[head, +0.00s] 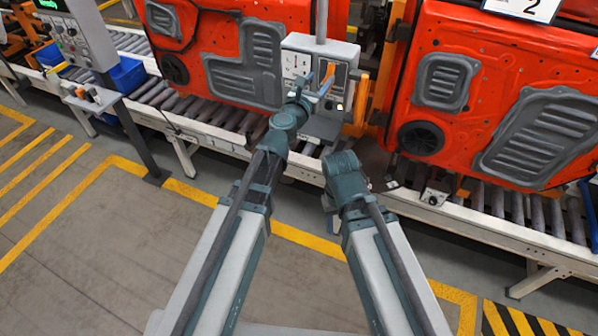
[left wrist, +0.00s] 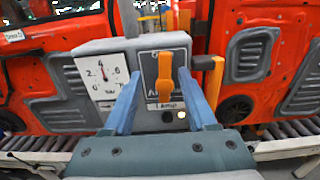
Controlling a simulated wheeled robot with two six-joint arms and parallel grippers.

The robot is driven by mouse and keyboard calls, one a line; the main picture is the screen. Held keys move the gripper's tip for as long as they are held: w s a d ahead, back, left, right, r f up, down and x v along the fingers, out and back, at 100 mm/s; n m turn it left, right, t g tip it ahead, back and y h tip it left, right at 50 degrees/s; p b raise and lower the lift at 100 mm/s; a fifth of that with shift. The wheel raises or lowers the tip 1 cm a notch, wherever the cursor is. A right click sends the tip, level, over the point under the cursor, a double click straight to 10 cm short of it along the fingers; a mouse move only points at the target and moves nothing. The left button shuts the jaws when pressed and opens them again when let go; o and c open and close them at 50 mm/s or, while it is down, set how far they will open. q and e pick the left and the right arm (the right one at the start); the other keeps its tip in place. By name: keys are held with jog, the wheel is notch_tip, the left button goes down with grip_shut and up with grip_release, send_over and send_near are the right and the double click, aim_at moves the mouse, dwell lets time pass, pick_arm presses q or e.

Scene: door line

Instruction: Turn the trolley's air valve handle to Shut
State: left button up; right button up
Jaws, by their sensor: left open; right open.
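The orange valve handle (left wrist: 164,78) stands upright on a dark plate on the grey trolley box (left wrist: 90,47); it also shows in the head view (head: 329,70). Lettering on the plate is partly covered, and a small label below the handle is hard to read. My left gripper (left wrist: 160,84) is open, with one blue finger on each side of the handle and visible gaps between. In the head view, my left gripper (head: 322,90) is at the box front. My right gripper (head: 343,172) is open, lower and away from the box; its fingers are hard to make out.
A white gauge (left wrist: 106,76) is left of the handle, and a lit lamp (left wrist: 181,114) is below it. Orange door panels (head: 495,85) stand on both sides along the roller conveyor (head: 480,198). An orange post (head: 361,100) stands close right of the box. The floor in front is clear.

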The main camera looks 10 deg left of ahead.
pick_arm(q)
jog(key=s+d+f+m+g+h, duration=0.25)
jog(key=s+f+m+g, duration=0.6)
jog(key=m, duration=0.75)
jog(key=s+a+f+m+g+y, duration=0.3)
jog(key=s+a+f+m, duration=0.3)
jog(key=s+f+m, duration=0.3)
jog(key=shift+s+f+m+g+b, duration=0.15)
jog(key=shift+f+m+g+b, duration=0.2)
jog(key=shift+f+m, duration=0.35)
jog(key=shift+r, duration=0.15)
